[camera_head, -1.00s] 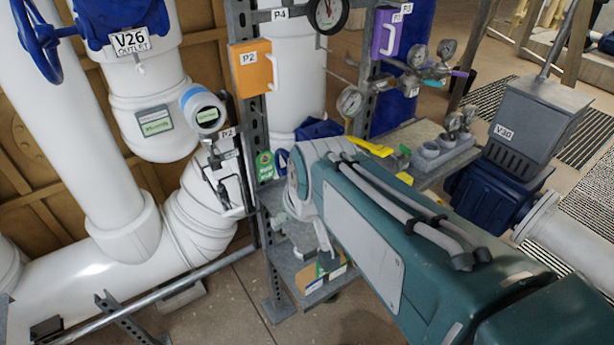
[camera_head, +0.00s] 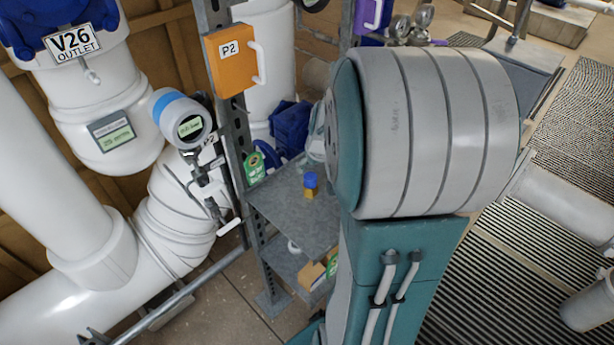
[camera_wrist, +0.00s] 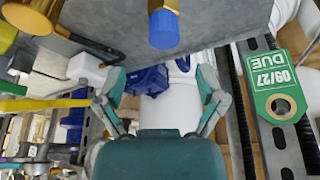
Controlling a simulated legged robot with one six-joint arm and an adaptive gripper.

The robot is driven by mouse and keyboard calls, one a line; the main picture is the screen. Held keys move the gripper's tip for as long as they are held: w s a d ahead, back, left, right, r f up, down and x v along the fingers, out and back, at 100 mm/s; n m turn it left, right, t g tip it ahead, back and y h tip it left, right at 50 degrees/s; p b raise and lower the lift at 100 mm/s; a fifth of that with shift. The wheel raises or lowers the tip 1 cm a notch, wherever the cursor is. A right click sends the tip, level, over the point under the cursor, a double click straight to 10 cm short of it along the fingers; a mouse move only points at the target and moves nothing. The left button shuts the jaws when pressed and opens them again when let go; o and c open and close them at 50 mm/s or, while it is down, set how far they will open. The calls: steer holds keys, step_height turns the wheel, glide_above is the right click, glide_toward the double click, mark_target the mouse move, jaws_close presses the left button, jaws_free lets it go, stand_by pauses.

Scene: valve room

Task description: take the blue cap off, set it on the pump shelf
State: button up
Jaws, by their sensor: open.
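The blue cap (camera_head: 310,180) sits on top of a small brass fitting (camera_head: 309,193) standing upright on a grey metal shelf (camera_head: 278,205). In the wrist view the blue cap (camera_wrist: 163,30) hangs upside down at the top centre, on the brass fitting (camera_wrist: 163,5). My gripper (camera_wrist: 161,82) is open and empty, its two fingers spread left and right below the cap in that picture. The cap is apart from both fingers. In the head view my arm hides most of my gripper. I cannot tell which shelf is the pump shelf.
An orange P2 box (camera_head: 226,62) is on the rack post left of the shelf. A green due tag (camera_head: 254,168) hangs by the shelf's left edge. A lower shelf (camera_head: 272,265) holds boxes. Blue equipment (camera_head: 290,128) stands behind.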

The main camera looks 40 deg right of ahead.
mark_target(310, 176)
steer(key=shift+a+x, duration=0.15)
steer(key=shift+x, duration=1.4)
steer(key=shift+a+x, duration=0.1)
steer(key=shift+x, duration=1.45)
steer(key=c, duration=0.9)
